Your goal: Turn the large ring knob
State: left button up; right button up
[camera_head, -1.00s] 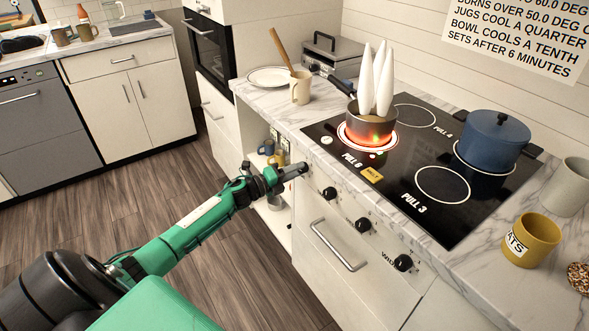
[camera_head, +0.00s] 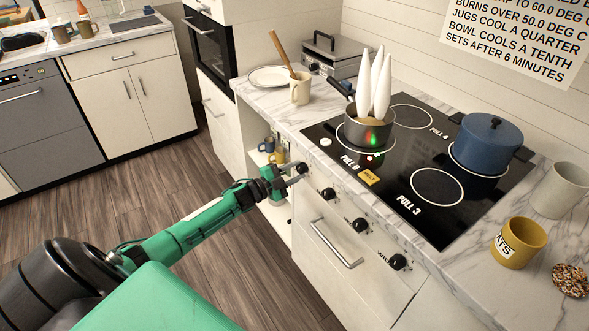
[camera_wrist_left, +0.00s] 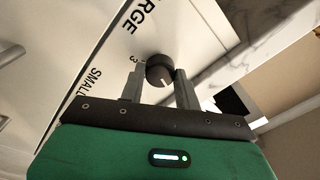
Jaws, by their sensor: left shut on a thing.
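The black round knob (camera_wrist_left: 160,69) sits on the white cabinet front, with the letters "RGE", "SMALL" and a "3" printed beside it in the left wrist view. My left gripper (camera_wrist_left: 158,82) has one finger on each side of the knob and is shut on it. A pale mark shows on the knob's face. In the head view my left gripper (camera_head: 296,171) is at the far left end of the knob row, just below the counter edge. The pot (camera_head: 369,132) with white pointed objects stands on a ring (camera_head: 345,143) that is not glowing. My right gripper is not in view.
Other black knobs (camera_head: 360,225) continue rightward along the front, above a drawer handle (camera_head: 336,245). A blue pot (camera_head: 487,140) stands on the black hob. A yellow mug (camera_head: 518,243) is on the counter at right. The wooden floor at left is clear.

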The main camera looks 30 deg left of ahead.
pick_arm(q)
jog(key=shift+n+p, duration=0.55)
jog(key=shift+n, duration=1.25)
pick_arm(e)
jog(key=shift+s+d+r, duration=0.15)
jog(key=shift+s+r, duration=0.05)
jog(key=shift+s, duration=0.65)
pick_arm(q)
jog(key=shift+n, duration=0.3)
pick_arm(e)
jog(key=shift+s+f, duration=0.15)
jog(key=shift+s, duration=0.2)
pick_arm(q)
jog(key=o, duration=1)
jog(key=shift+c, duration=0.2)
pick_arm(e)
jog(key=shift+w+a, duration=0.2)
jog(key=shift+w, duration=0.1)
